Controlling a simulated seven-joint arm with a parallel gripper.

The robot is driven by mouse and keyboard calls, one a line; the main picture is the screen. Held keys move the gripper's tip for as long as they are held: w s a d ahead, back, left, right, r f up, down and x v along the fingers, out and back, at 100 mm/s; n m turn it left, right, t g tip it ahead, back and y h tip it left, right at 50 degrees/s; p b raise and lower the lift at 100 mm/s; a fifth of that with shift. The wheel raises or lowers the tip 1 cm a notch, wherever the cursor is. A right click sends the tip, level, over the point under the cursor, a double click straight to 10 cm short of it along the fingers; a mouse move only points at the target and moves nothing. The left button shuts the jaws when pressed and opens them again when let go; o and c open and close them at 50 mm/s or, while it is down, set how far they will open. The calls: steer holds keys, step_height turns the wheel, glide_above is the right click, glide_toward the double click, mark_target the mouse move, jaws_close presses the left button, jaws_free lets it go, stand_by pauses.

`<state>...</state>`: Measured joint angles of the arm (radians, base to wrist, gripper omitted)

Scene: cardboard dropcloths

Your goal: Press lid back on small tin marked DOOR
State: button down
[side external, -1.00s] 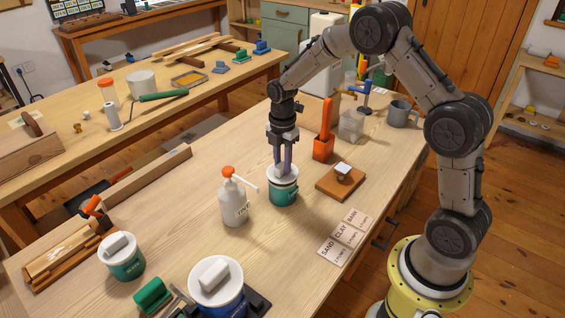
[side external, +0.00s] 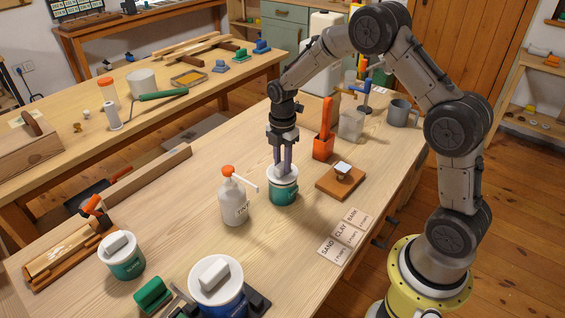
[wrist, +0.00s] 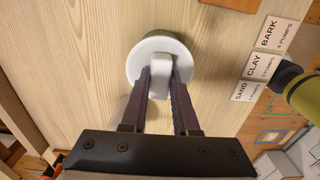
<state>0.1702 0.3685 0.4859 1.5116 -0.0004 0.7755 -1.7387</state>
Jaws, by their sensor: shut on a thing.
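A small teal-green tin (side external: 284,194) stands upright in the middle of the bench, with a round white lid (side external: 283,176) on top. The lid looks level and touching the rim, but I cannot tell how tightly it is seated. My gripper (side external: 283,167) points straight down from above and is shut on the lid's white block handle. In the wrist view my gripper (wrist: 161,80) has one dark finger on each side of the handle (wrist: 161,66), over the lid (wrist: 138,58). The lid hides most of the tin there, and no DOOR marking is readable.
A pump bottle (side external: 234,205) stands close on the left. Another teal tin (side external: 125,264) and a blue tin (side external: 226,307), both with white lids, stand at front left. An orange holder (side external: 323,147) and wooden block (side external: 333,186) are to the right, with cards (side external: 345,237) in front.

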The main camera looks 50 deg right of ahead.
stand_by(0.3)
steer(key=shift+c, duration=0.6)
jaws_free()
steer(key=shift+r, duration=3.5)
steer(key=shift+c, duration=0.2)
jaws_close()
